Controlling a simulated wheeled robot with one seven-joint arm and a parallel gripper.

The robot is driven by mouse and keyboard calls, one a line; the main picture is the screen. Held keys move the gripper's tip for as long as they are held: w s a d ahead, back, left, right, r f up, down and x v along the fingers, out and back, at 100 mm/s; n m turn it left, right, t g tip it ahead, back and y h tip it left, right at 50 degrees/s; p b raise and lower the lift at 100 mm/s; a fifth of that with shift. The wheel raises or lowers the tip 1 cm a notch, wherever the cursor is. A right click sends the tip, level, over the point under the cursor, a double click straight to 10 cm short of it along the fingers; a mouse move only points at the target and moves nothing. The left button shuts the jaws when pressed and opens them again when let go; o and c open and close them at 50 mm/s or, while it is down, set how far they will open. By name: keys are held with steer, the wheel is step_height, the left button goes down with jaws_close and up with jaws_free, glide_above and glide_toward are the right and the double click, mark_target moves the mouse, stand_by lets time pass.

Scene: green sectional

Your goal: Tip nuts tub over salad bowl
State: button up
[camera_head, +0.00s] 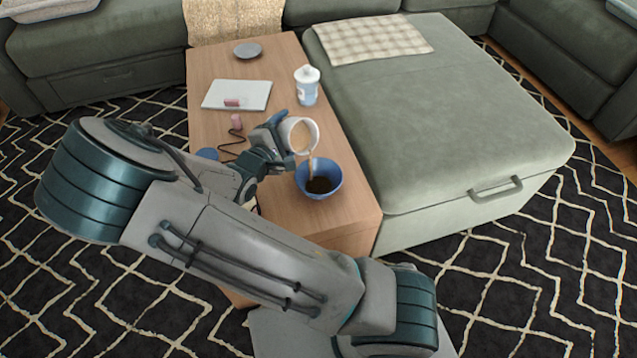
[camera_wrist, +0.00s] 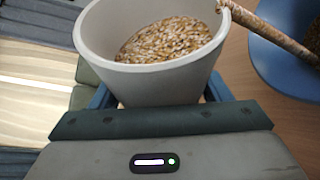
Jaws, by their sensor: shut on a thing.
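My gripper (camera_head: 279,139) is shut on the white nuts tub (camera_head: 299,127) above the coffee table. The tub is tilted, its mouth toward the blue salad bowl (camera_head: 331,187), and stays apart from the bowl. In the wrist view the tub (camera_wrist: 150,80) still holds many tan nuts or seeds (camera_wrist: 168,40). A thin brown stream (camera_wrist: 272,36) runs from the tub's rim toward the bowl (camera_wrist: 277,68). The bowl stands upright near the table's right edge, with dark brown contents (camera_head: 319,185) at its bottom.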

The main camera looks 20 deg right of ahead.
steer(key=shift+s+d+r+m+t+b, duration=0.15)
steer(key=shift+r+m+t+b, duration=0.45)
steer(key=shift+r+m+b, duration=1.55)
stand_by(4.4)
steer(key=shift+f+n+b, duration=0.65)
steer(key=shift+f+n, duration=0.1)
steer(key=shift+f, duration=0.15)
steer(key=shift+n+g+p, duration=0.3)
steer(key=shift+n+p, duration=0.2)
steer(key=shift+p, duration=0.55)
steer(key=shift+f+n+p, duration=0.15)
steer(key=shift+n+p, duration=0.25)
steer(key=shift+p, duration=0.2)
steer(key=shift+f+n+g+p, duration=0.3)
steer(key=shift+f+n, duration=0.2)
steer(key=shift+f, duration=0.1)
